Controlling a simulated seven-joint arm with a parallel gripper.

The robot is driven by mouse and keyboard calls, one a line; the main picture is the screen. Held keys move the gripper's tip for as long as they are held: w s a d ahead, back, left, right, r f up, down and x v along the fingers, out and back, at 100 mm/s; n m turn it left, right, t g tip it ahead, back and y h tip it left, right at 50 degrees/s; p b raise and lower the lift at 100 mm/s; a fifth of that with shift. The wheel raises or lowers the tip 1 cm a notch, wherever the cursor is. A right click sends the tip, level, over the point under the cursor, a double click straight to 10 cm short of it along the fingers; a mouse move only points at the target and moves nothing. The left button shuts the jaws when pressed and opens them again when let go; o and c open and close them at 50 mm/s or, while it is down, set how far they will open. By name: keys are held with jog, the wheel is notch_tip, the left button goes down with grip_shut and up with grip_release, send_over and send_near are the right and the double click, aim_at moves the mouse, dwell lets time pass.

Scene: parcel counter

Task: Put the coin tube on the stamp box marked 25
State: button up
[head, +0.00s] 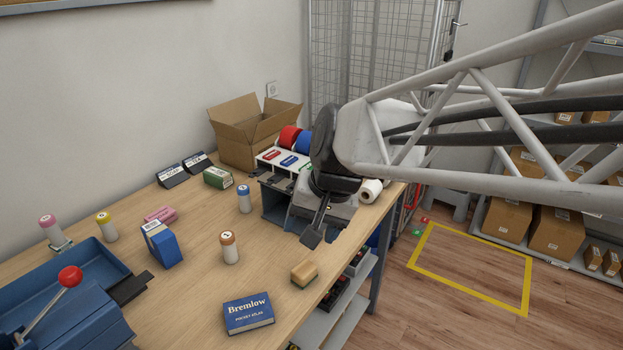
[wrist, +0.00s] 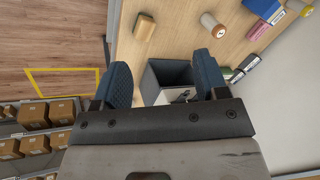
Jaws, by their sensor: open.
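Several pale tubes with coloured caps stand upright on the counter: an orange-capped tube (head: 230,250), a blue-capped tube (head: 244,201), a yellow-capped tube (head: 106,228) and a pink-capped tube (head: 49,230). Small boxes lie or stand among them: a blue box (head: 161,246), a pink box (head: 160,214) and a green box (head: 217,178). I cannot read a 25 on any of them. My gripper (head: 312,236) is open and empty, above the counter's right part, right of the orange-capped tube. The wrist view shows its spread fingers (wrist: 165,80) and the orange-capped tube (wrist: 211,24) beyond them.
A sponge-like block (head: 304,273) and a blue book (head: 248,314) lie near the counter's front edge. A blue tray (head: 110,262) and a red-knobbed lever device (head: 68,282) stand left. An open carton (head: 240,150) and a dark bin (head: 277,206) stand behind.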

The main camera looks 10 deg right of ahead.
jog(key=s+d+f+n+h, duration=0.2)
jog(key=s+d+h, duration=0.1)
jog(key=s+d, duration=0.6)
jog(key=shift+s+d+f+n, duration=0.15)
jog(key=shift+s+n, duration=0.15)
jog(key=shift+s, duration=0.5)
